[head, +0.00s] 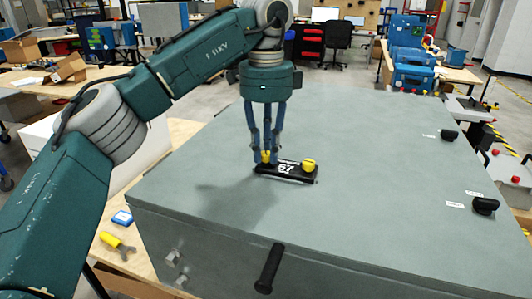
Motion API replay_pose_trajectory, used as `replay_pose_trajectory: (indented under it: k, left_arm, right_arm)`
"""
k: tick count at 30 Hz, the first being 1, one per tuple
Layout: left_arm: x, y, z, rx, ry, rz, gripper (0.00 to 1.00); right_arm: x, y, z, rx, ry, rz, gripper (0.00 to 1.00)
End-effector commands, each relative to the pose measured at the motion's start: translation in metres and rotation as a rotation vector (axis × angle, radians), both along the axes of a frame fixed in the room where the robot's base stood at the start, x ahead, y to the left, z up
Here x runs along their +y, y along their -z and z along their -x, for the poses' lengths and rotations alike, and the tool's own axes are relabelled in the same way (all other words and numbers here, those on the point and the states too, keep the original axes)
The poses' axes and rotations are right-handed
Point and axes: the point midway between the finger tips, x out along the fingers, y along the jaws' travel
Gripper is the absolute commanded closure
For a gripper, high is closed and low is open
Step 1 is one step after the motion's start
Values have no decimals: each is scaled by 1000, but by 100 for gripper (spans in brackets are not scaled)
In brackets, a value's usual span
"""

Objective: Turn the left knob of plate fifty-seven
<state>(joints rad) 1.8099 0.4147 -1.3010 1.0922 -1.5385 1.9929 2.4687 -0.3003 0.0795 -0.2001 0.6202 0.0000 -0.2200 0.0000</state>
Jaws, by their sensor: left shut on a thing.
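A black plate (262,170) with a white number label (286,168) lies on top of the grey analyser box (390,180). The label's last digit is a 7; its first digit is too small to read surely. The plate bears two yellow knobs. The right knob (309,164) is uncovered. My left gripper (266,157) points straight down over the plate's left end and is shut on the left knob (266,159), which its fingers partly hide. My right gripper is not in view.
Black handles (485,205) and (449,134) with white labels sit at the lid's right side. Another black handle (269,268) is on the box's front. A yellow tool (117,243) and a blue item (122,217) lie on the wooden table at left. The lid around the plate is clear.

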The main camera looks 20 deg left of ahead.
Motion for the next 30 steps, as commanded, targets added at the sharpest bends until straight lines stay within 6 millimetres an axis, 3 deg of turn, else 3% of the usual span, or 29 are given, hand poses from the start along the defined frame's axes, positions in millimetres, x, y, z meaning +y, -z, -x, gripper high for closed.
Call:
replay_pose_trajectory:
  k: [1, 15, 30]
  left_arm:
    - [-1, 8, 2, 13, -39, -4, 100]
    - [-1, 7, 2, 14, -370, -4, 100]
    - [-1, 6, 2, 13, -462, -5, 100]
  right_arm:
    - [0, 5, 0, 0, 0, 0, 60]
    - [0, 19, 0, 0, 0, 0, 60]
    - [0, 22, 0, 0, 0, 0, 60]
